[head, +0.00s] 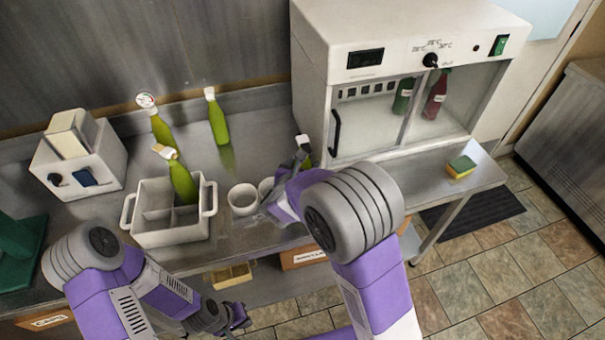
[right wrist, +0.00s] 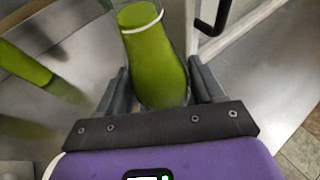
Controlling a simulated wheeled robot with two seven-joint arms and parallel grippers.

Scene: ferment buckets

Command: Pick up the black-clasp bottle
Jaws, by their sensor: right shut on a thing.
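A green bottle (right wrist: 155,62) stands between the two fingers of my right gripper (right wrist: 158,80), which is shut on it. A pale band circles its upper part. In the head view, its white top and a bit of green (head: 306,158) show beside the heating cabinet; my right gripper (head: 296,168) and arm hide most of it. I cannot make out its clasp colour. Other green bottles stand at the back of the counter (head: 218,122), behind the crate (head: 160,130), and in the crate (head: 183,182). My left gripper (head: 238,318) is low at the counter's front; its jaw opening is unclear.
The white cabinet (head: 315,85) with a glass door and a black handle is close to the right of the held bottle. A divided crate (head: 168,238), white cups (head: 242,200) and a white box (head: 100,160) stand on the counter. A sponge (head: 461,166) lies at right.

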